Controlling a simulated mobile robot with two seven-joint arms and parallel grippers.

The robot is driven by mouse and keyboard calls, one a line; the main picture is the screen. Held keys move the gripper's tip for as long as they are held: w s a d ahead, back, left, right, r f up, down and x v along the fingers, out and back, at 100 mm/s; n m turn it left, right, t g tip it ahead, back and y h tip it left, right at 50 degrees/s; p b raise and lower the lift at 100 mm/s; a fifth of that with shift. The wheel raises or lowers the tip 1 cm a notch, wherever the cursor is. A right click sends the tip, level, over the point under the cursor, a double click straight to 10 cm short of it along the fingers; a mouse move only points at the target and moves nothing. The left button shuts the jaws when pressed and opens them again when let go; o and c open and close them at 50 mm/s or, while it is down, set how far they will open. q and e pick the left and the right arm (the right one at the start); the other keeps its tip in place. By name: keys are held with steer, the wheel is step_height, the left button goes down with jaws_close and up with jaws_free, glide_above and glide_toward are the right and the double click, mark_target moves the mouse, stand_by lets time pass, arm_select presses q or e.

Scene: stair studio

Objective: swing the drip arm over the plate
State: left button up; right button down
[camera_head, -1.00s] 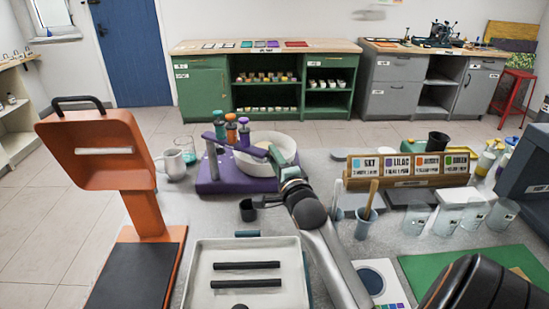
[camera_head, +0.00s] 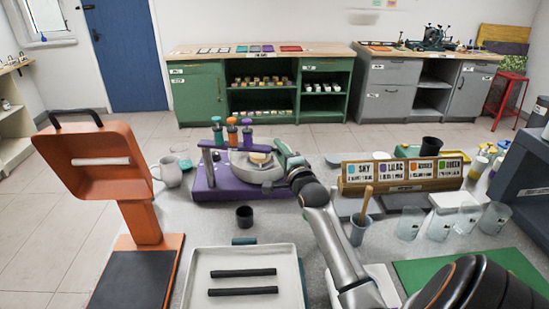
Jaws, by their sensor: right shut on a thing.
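The purple drip arm (camera_head: 222,148) reaches to the right from a post on a purple base (camera_head: 207,193). Bottles with purple, orange and teal caps stand upright behind it. A round pale plate (camera_head: 246,174) sits at the base's right side, with a small beige piece (camera_head: 261,158) on or above it. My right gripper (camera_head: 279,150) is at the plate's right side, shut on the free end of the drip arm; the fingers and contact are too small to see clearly. My left gripper is not in view.
A small dark cup (camera_head: 244,216) stands in front of the base. A white tray (camera_head: 198,275) with two black bars is nearer. An orange stand (camera_head: 146,222) and a white mug (camera_head: 169,172) are at the left. A labelled wooden rack (camera_head: 400,184) stands at the right.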

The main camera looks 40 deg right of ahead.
steer(key=shift+w+d, duration=0.4)
steer(key=shift+d, duration=0.25)
steer(key=c, duration=0.6)
jaws_free()
steer(key=v, duration=1.2)
steer(key=shift+s+a, duration=0.15)
steer(key=shift+s, duration=0.15)
